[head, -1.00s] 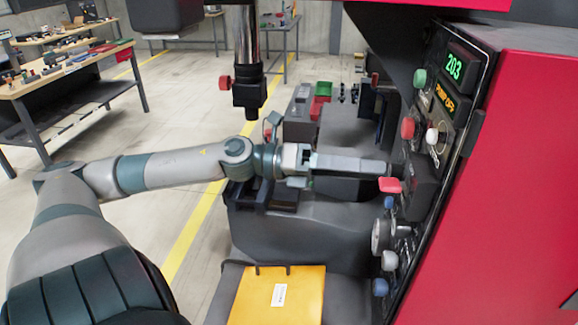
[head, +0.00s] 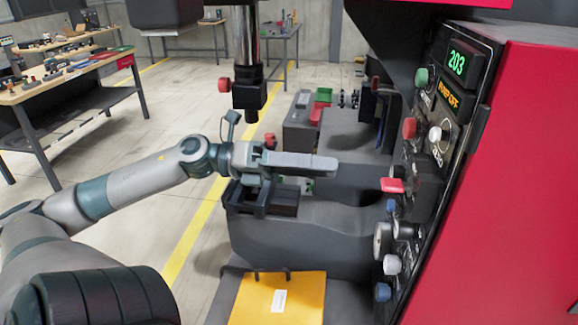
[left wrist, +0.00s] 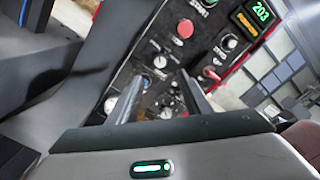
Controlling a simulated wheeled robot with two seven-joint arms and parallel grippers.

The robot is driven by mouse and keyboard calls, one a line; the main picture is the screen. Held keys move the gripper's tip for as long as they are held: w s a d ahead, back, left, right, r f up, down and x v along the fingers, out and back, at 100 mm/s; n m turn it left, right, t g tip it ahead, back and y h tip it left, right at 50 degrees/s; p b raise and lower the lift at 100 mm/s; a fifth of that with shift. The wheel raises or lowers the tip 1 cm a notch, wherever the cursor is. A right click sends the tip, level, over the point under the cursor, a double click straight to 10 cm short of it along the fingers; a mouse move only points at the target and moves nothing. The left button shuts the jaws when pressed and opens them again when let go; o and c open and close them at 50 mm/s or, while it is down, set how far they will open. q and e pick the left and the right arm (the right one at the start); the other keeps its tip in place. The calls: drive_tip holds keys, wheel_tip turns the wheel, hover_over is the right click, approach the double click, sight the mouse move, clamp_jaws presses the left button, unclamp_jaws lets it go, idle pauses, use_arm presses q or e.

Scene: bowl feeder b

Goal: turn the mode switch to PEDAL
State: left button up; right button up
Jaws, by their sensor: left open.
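The machine's control panel (head: 440,130) stands at the right in the head view, seen at a steep slant. It carries a white-capped knob (head: 434,134), a red button (head: 409,128), a green button (head: 420,77) and a red lever (head: 392,185). My right gripper is not in view.
The display (head: 457,66) reads 203 in green, above an orange text line. A yellow plate (head: 280,297) lies below my left arm. A dark vertical spindle (head: 247,75) hangs left of the panel. A workbench (head: 75,75) stands at the far left.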

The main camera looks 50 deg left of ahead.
use_arm(q)
drive_tip(key=b+v, duration=0.1)
drive_tip(key=v, duration=0.4)
drive_tip(key=shift+s+a, duration=0.15)
drive_tip(key=shift+a, duration=0.05)
idle(0.5)
